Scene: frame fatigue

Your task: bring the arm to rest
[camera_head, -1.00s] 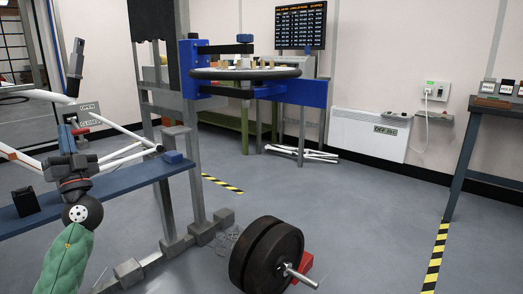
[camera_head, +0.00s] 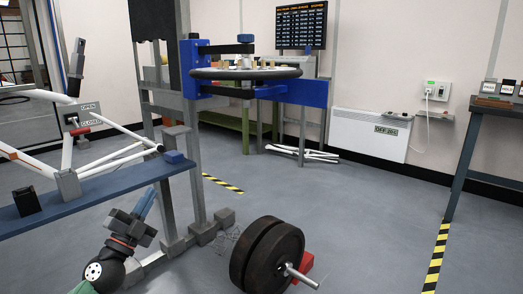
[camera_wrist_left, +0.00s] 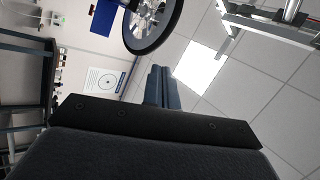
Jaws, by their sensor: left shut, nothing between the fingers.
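My left gripper (camera_head: 148,203) is low at the left of the head view, in front of the blue bench, its fingers pointing up and slightly right. The fingers are closed together and empty; they also show in the left wrist view (camera_wrist_left: 162,88). They appear apart from the grey upright post (camera_head: 196,190) to their right. My right gripper is in neither view.
A blue bench (camera_head: 110,188) with a white frame (camera_head: 30,163) stands at the left. A wheel (camera_head: 245,73) sits on a blue stand.

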